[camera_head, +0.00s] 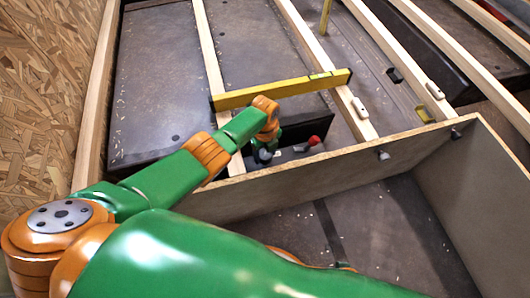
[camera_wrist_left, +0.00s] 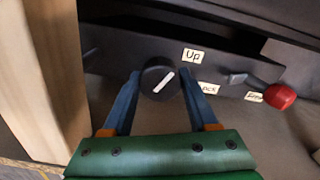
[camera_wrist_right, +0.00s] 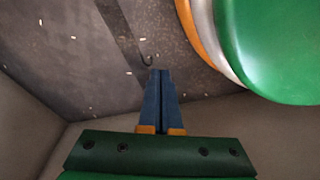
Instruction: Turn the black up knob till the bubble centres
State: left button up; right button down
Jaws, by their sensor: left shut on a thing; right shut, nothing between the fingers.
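The black knob (camera_wrist_left: 160,79), with a white pointer line tilted up to the right, sits on a dark panel beside the "Up" label (camera_wrist_left: 191,56) in the left wrist view. My left gripper (camera_wrist_left: 160,84) is shut on it, one blue finger on each side. In the head view my left gripper (camera_head: 264,152) is low behind the board, and the knob is hard to make out. A yellow spirit level (camera_head: 270,93) lies across the wooden beams. Its vial (camera_head: 321,76) is too small to read the bubble. My right gripper (camera_wrist_right: 160,76) is shut and empty over dark floor.
A red-tipped lever (camera_wrist_left: 280,97) is right of the knob on the same panel. A pale wooden beam (camera_wrist_left: 52,75) stands close to the left finger. A chipboard wall (camera_head: 330,172) crosses in front of the panel. My green arm covers much of the foreground.

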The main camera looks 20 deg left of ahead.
pick_arm(q)
jog(key=m, duration=0.4)
jog(key=shift+m+b, duration=0.35)
jog(key=shift+m, duration=1.25)
pick_arm(e)
jog(key=shift+w+a+r, duration=0.25)
jog(key=shift+w+r, duration=0.05)
jog(key=shift+w, duration=0.3)
pick_arm(q)
jog(key=shift+m, duration=0.3)
pick_arm(e)
jog(key=shift+w+r, duration=0.1)
jog(key=shift+w, duration=0.05)
pick_arm(q)
jog(key=o, duration=1.4)
